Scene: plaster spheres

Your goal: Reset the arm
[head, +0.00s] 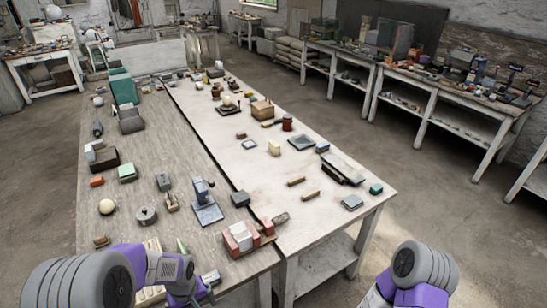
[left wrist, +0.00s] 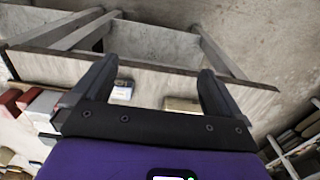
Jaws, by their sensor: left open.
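My left arm comes in at the lower left of the head view, bent over the near end of the long tables. My left gripper (head: 190,294) is at the bottom of that view, cut off by the frame edge. In the left wrist view its two dark fingers (left wrist: 155,75) are spread wide with nothing between them. Beyond them is a table edge with small items close to it. My right arm (head: 415,272) shows at the lower right, over the floor beside the tables; its gripper is out of frame.
Two long tables, one wooden (head: 150,150) and one whitish (head: 215,130), hold several small objects. A pale sphere (head: 107,206), a blue-grey device (head: 205,203) and a red and white block (head: 241,237) stand near my left arm. Open floor (head: 330,125) lies right of the tables.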

